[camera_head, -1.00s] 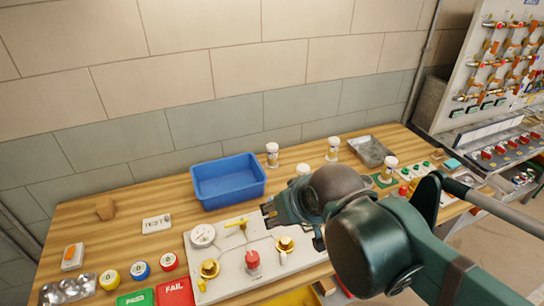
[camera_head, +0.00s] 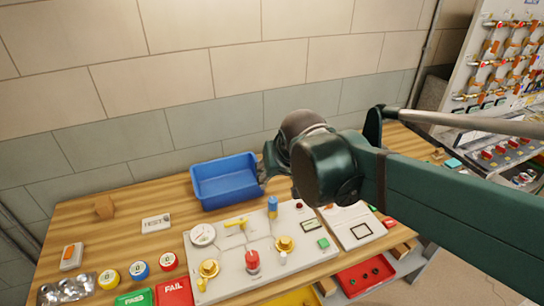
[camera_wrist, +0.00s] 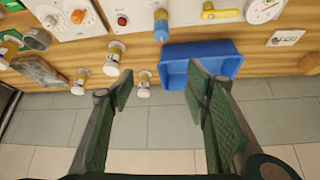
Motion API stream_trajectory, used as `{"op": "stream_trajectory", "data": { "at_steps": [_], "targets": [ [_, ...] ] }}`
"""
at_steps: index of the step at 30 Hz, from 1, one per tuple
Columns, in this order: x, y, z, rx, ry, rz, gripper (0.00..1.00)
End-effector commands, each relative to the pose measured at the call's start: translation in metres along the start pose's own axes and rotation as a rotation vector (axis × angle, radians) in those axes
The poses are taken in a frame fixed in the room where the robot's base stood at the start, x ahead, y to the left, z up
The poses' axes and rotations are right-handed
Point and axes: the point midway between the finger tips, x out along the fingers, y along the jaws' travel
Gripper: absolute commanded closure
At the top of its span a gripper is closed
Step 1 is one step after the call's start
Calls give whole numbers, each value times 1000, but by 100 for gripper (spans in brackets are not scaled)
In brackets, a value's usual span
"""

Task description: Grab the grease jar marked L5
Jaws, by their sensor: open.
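I cannot read an L5 mark on any. My gripper (camera_wrist: 160,92) is open and empty, its two fingers wide apart. The first jar appears between the fingertips in the picture, nearer the left one; I see no contact. In the head view my gripper (camera_head: 266,166) is at the blue bin's right side, and my arm hides the jars.
The blue bin (camera_head: 226,199) stands close to the right finger in the wrist view. A grey tray (camera_wrist: 40,76) lies left of the jars. The tiled wall (camera_head: 200,100) rises behind.

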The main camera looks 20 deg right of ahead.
Motion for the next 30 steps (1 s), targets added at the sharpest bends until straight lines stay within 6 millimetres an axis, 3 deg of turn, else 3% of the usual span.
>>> {"op": "stream_trajectory", "data": {
  "at_steps": [17,30],
  "targets": [
    [70,12,-79,109,-16,73,53],
    [138,23,-129,196,-21,131,53]
  ]
}}
